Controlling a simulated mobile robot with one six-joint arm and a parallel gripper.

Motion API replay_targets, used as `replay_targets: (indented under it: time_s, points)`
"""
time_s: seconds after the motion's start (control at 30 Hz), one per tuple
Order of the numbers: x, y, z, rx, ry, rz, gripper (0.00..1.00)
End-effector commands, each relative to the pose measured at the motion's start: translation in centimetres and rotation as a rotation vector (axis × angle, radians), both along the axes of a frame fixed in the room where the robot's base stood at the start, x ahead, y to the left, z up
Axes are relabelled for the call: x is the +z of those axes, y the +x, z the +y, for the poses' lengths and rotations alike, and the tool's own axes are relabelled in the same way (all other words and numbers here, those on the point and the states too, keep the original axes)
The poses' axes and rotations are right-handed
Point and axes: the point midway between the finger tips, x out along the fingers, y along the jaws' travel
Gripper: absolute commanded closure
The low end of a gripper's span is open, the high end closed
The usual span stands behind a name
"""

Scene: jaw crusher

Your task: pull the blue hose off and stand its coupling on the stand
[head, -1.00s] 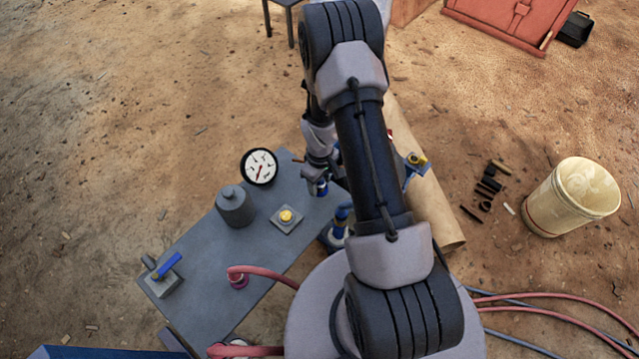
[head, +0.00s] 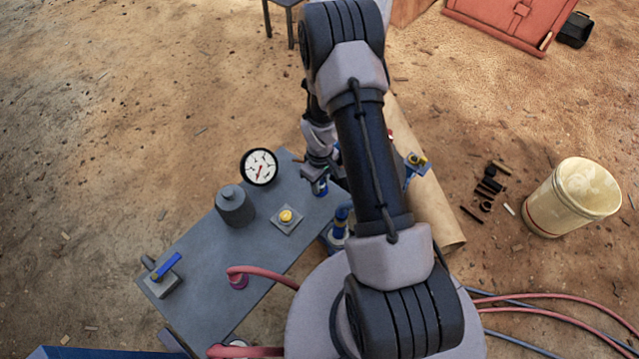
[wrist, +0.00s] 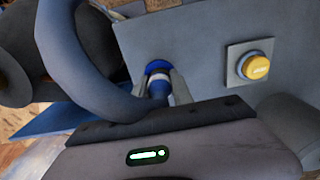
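The blue hose (wrist: 60,55) makes a thick loop at the left of the wrist view. Its end runs down beside my gripper's fingers. A blue coupling (wrist: 157,68) with a pale band stands between the two fingers of my gripper (wrist: 159,82). The fingers lie close on both sides of it; whether they touch it is not clear. A blue upright fitting (head: 341,222) stands nearer the camera, partly hidden by my arm. I cannot tell which part is the stand.
The grey bench (head: 205,262) carries a yellow button (head: 287,216), a gauge (head: 259,167), a grey cylinder (head: 235,206), a blue-handled valve (head: 164,268) and a red hose (head: 262,273). The button also shows in the wrist view (wrist: 256,67). A cream bucket (head: 570,198) stands right.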

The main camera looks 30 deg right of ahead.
Motion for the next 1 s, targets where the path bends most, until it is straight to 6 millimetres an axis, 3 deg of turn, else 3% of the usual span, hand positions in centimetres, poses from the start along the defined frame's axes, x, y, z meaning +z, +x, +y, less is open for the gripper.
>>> replay_targets:
  time_s: [0.03, 0.1, 0.13, 1.0]
  points:
    - [0.0, 0.0, 0.0, 0.0, 0.0, 0.0, 0.84]
    - [0.0, 0.0, 0.0, 0.0, 0.0, 0.0, 0.98]
    - [0.0, 0.0, 0.0, 0.0, 0.0, 0.0, 1.0]
    - [0.0, 0.0, 0.0, 0.0, 0.0, 0.0, 1.0]
